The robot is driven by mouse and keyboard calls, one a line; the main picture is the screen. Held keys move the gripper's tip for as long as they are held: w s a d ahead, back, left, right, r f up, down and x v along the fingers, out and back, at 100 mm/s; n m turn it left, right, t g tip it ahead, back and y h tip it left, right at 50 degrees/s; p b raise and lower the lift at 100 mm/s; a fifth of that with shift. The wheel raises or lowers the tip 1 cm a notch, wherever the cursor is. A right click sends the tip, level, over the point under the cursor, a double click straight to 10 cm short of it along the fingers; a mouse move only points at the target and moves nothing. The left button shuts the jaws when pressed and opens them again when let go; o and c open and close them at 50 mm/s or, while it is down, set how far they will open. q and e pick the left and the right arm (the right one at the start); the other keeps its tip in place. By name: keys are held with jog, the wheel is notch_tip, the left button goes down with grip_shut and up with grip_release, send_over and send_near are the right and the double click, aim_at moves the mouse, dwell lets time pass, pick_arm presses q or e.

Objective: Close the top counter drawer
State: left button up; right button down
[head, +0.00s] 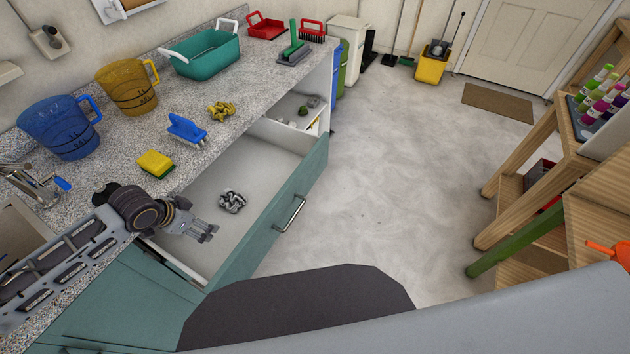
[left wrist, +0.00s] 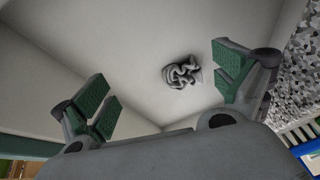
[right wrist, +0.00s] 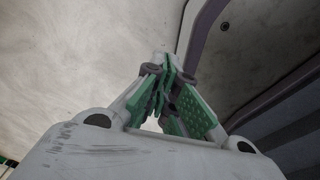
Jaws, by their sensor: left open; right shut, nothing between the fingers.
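The open counter drawer has a teal front (head: 262,235) with a metal handle (head: 290,213) and a white inside. It is pulled well out from under the speckled counter. A grey coiled scrubber (head: 232,202) lies on the drawer floor; it also shows in the left wrist view (left wrist: 182,72). My left gripper (head: 203,230) is open over the near part of the drawer, left of the scrubber, with nothing between its fingers. My right gripper (right wrist: 166,92) is shut and empty in the right wrist view, over pale floor and beside a dark curved body part; it is not seen in the head view.
On the counter (head: 110,150) stand blue (head: 60,130) and yellow (head: 128,88) jugs, a green tub (head: 205,53), a blue brush (head: 187,130) and a sponge (head: 155,164). A wooden shelf (head: 545,150) stands at right. The floor (head: 400,170) between is clear.

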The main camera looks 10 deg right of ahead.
pick_arm(q)
jog(key=shift+r+p, duration=2.35)
jog(key=shift+r, duration=0.3)
pick_arm(e)
jog(key=s+a+r, duration=0.2)
jog(key=s+r, duration=0.1)
jog(key=r, duration=0.1)
jog(key=shift+s+a+r, duration=0.2)
jog(key=shift+a+r, duration=0.05)
jog(key=shift+a, duration=0.15)
pick_arm(q)
jog(key=shift+r+p, duration=0.5)
pick_arm(e)
jog(key=shift+s+a+r+g, duration=0.25)
jog(key=shift+s+r+g, duration=0.05)
jog(key=shift+r, duration=0.15)
pick_arm(q)
jog(key=shift+s, duration=0.1)
pick_arm(e)
jog(key=shift+s+a, duration=0.1)
